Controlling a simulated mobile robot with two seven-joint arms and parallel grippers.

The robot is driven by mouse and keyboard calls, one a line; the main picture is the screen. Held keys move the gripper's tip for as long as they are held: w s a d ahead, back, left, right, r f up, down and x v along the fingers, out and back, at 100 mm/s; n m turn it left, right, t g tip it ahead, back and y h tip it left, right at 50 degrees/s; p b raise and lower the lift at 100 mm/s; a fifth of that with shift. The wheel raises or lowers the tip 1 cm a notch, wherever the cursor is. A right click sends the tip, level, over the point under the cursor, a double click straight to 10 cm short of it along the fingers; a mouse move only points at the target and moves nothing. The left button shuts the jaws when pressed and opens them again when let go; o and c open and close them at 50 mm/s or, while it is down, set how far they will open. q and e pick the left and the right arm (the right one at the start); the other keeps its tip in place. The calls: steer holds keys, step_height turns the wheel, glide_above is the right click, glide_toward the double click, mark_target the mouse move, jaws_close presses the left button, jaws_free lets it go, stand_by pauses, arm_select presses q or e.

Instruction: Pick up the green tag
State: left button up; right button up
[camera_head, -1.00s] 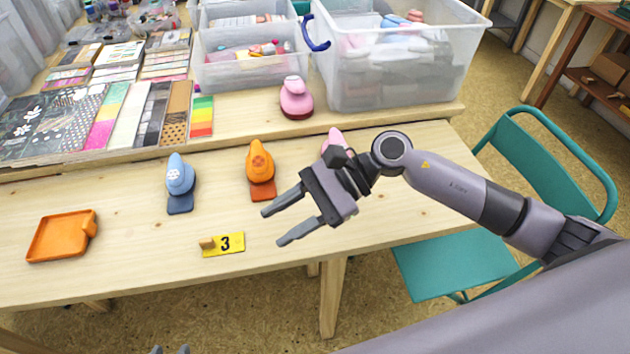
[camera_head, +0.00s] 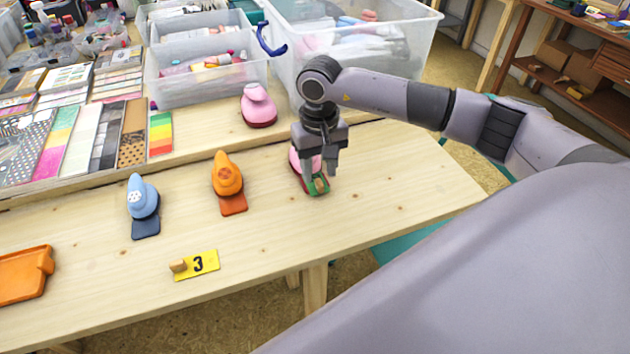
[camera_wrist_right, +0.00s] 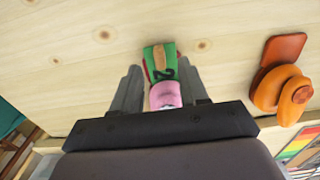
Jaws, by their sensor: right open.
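The green tag (camera_head: 320,187) has a dark number and a small wooden grip. It lies at the foot of a pink stamp (camera_head: 297,163), beyond the orange and blue ones. My right gripper (camera_head: 320,174) points down over the tag and partly hides the pink stamp. In the right wrist view the tag (camera_wrist_right: 160,62) lies a little ahead of the fingertips, between the lines of the two open fingers, with the pink stamp (camera_wrist_right: 166,95) nearer my palm. I cannot tell whether the fingers touch anything. My left gripper is not in view.
A yellow tag with a 3 (camera_head: 203,264), a blue stamp (camera_head: 143,203), an orange stamp (camera_head: 228,180) and an orange tray (camera_head: 20,275) are on the table. Another pink stamp (camera_head: 258,106) and clear bins (camera_head: 205,85) stand behind. The table's front right is clear.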

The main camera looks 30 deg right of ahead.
steer(key=shift+f, duration=1.4)
jaws_close()
steer(key=shift+a+r, duration=0.1)
steer(key=shift+r, duration=0.05)
